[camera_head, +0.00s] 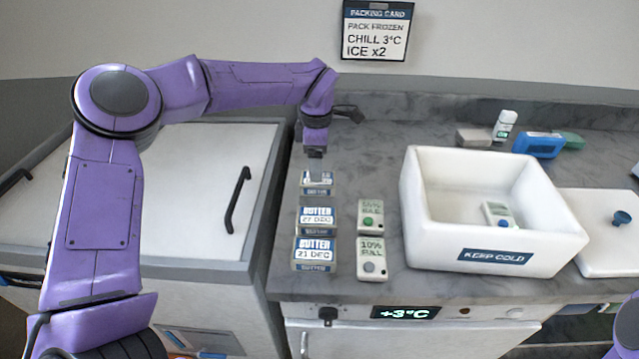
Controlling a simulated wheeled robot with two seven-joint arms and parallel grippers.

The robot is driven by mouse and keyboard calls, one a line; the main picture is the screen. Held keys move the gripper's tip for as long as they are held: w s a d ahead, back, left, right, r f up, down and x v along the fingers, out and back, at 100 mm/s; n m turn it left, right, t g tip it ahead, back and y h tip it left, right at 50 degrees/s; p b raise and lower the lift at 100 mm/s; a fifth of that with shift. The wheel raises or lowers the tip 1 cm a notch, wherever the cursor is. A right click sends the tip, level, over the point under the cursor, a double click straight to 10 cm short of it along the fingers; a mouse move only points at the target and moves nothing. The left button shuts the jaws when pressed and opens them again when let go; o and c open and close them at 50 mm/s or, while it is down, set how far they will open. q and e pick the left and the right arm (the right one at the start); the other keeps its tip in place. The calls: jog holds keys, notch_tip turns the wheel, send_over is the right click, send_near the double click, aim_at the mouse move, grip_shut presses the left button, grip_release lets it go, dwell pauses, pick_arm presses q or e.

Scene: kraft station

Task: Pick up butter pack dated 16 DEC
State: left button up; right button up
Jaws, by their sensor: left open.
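Three butter packs stand in a column on the grey counter. The nearest butter pack (314,253) reads 21 DEC, and the middle butter pack (317,217) reads 27 DEC. The farthest butter pack (318,188) has its date partly hidden by my left gripper, so I cannot read it. My left gripper (315,160) is open and points down, just above and behind this far pack. I cannot tell whether its fingers touch the pack. My right gripper is not in view; only a bit of purple arm shows at the lower right edge.
Two white packs, one marked 10% BAL (372,258), stand right of the butter. A white KEEP COLD box (420,215) holds a small white pack (497,214). Its lid (590,215) lies to the right. A blue item (538,145) and a small bottle (504,125) stand behind.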

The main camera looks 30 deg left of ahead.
aim_at(318, 184)
pick_arm(q)
notch_tip(318, 184, down, 4)
jog(key=shift+d+f+p, duration=0.1)
jog(key=shift+d+p, duration=0.05)
jog(key=shift+p, duration=0.15)
jog(key=c, duration=0.7)
jog(key=shift+c, duration=0.9)
jog(key=shift+r, duration=0.2)
